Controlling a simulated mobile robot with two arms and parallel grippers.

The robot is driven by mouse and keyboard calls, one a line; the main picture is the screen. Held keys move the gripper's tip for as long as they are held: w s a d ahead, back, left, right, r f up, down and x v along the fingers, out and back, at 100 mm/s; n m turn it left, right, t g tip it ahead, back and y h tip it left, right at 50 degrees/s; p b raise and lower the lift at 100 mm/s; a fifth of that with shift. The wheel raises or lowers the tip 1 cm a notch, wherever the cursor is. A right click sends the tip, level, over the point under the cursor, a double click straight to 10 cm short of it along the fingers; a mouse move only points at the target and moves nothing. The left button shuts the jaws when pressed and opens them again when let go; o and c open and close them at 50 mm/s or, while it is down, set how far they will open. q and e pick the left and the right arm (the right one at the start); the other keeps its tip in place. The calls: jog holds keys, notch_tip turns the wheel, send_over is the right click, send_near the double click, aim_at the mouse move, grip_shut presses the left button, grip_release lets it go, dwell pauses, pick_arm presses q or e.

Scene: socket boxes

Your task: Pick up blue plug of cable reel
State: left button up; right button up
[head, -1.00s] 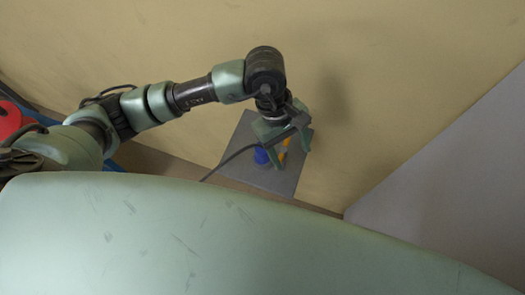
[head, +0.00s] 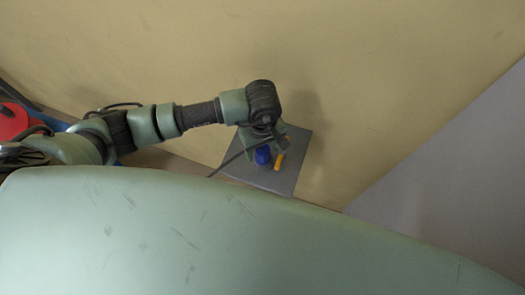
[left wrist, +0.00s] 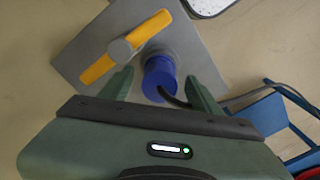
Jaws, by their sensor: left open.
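The blue plug (head: 263,156) is at the grey socket box (head: 262,177), beside a yellow handle (head: 280,161). In the left wrist view the blue plug (left wrist: 158,73) lies between the spread fingers of my left gripper (left wrist: 159,77), near their tips. A dark cable runs from it to the right. The yellow handle (left wrist: 152,25) crosses the grey box (left wrist: 90,50) just beyond. My left gripper (head: 266,146) is open; I cannot tell whether a finger touches the plug. My right gripper is in neither view.
A red and blue object, seemingly the cable reel, shows at the far left (head: 12,122) and at the lower right of the left wrist view (left wrist: 268,108). The box lies against a plain beige surface, with a grey surface (head: 450,165) to the right.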

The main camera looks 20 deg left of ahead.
pick_arm(q)
jog(key=c, duration=1.3)
grip_shut()
jog(key=shift+r, duration=0.1)
